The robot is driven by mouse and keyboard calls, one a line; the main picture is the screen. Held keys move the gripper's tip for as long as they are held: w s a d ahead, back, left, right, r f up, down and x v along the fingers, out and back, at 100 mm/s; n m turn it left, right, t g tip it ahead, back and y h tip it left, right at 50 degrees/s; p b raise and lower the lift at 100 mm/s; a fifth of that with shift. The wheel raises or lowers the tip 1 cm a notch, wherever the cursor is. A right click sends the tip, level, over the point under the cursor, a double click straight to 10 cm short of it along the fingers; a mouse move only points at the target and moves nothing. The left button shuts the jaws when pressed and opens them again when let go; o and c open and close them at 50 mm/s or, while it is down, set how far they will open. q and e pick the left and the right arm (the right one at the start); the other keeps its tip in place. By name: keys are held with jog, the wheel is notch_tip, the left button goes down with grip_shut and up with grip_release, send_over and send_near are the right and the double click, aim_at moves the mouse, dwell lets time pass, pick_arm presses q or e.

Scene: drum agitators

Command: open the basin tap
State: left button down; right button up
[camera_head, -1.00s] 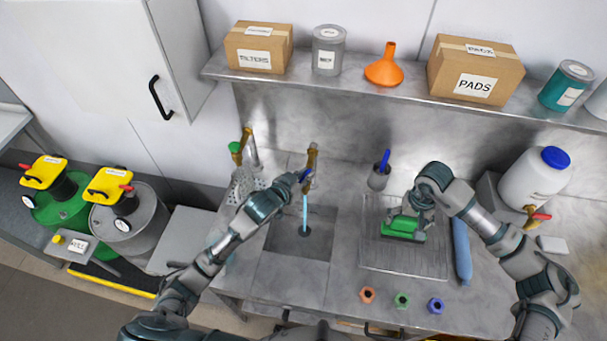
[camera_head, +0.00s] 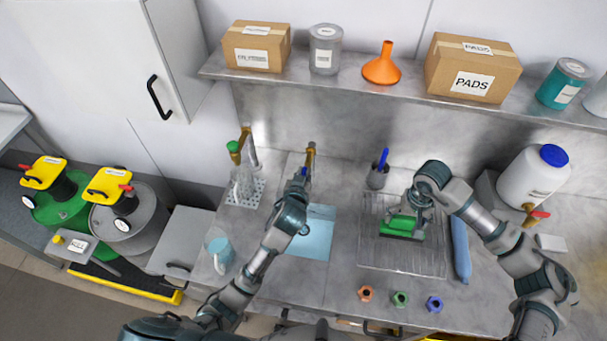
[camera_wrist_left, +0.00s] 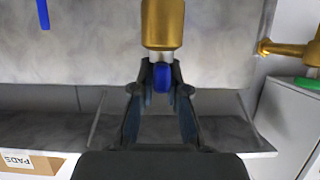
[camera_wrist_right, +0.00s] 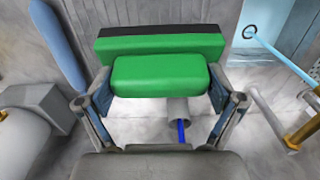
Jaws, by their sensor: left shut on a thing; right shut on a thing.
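The brass basin tap (camera_head: 310,152) stands at the back of the sink. In the left wrist view its brass body (camera_wrist_left: 163,22) is above a blue knob (camera_wrist_left: 161,77). My left gripper (camera_head: 303,177) is shut on the knob, its fingers either side of it in the left wrist view (camera_wrist_left: 161,85). The basin (camera_head: 318,228) looks light blue, as if holding water, and my left arm covers part of it. A pale blue stream (camera_wrist_right: 283,57) shows in the right wrist view.
Three coloured nuts (camera_head: 401,299) lie in front. A blue cylinder (camera_head: 461,250) lies right of the rack. A shelf (camera_head: 340,82) overhangs the back.

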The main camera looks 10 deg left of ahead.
pick_arm(q)
jog(key=c, duration=1.2)
grip_release()
jog(key=shift+w, duration=0.15)
pick_arm(e)
jog(key=shift+w, duration=0.1)
pick_arm(q)
jog(key=shift+w+d+f, duration=0.1)
jog(key=shift+w, duration=0.05)
pick_arm(e)
jog(key=shift+w+f, duration=0.1)
jog(key=shift+w, duration=0.1)
jog(key=shift+s, duration=0.2)
pick_arm(q)
jog(key=v, duration=1.1)
jog(key=shift+s+d, duration=0.1)
jog(key=shift+s, duration=0.25)
